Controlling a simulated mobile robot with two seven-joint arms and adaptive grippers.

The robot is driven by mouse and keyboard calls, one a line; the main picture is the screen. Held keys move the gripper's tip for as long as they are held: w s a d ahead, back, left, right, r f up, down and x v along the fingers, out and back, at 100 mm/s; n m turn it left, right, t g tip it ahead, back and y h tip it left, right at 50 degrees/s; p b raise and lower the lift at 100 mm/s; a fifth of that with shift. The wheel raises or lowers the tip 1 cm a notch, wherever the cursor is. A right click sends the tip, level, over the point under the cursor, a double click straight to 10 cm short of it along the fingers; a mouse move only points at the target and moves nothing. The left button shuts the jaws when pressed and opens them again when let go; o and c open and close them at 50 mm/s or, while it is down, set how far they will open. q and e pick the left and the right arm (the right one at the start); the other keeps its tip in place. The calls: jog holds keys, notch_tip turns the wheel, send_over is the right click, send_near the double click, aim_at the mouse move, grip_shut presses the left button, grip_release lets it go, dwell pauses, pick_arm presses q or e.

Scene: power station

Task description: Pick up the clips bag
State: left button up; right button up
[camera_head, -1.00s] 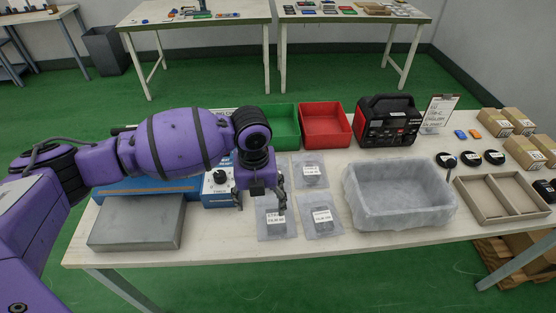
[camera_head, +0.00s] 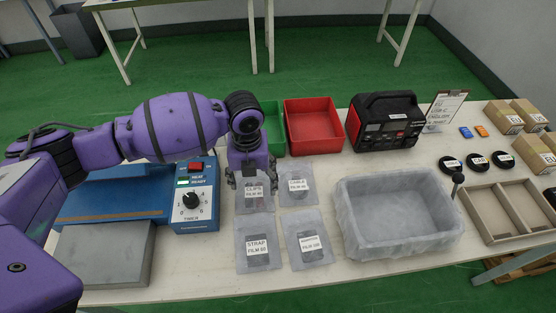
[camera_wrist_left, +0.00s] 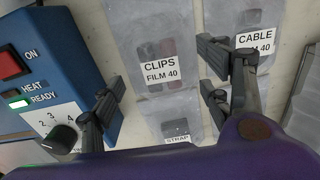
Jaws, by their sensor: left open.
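The clips bag is a flat, clear plastic bag with a white label reading CLIPS FILM 40. It lies on the table below my left gripper (camera_head: 252,186), which partly hides it in the head view; its lower part (camera_head: 255,204) shows. In the left wrist view the clips bag (camera_wrist_left: 152,38) lies ahead between my spread fingers, with dark pieces inside. My left gripper (camera_wrist_left: 160,88) is open and empty, pointing down over the bag. I cannot tell whether the fingertips touch it. My right gripper is not in view.
The cable bag (camera_head: 296,184), strap bag (camera_head: 257,250) and another film bag (camera_head: 308,246) lie close around. A blue heat sealer (camera_head: 196,208) stands left, a lined bin (camera_head: 398,246) right. Green (camera_head: 271,140) and red (camera_head: 313,125) bins stand behind.

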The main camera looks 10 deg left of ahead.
aim_at(254, 190)
pick_arm(q)
notch_tip(254, 190, down, 4)
jog(key=shift+r, duration=0.1)
jog(key=c, duration=1.2)
jog(key=shift+c, duration=0.2)
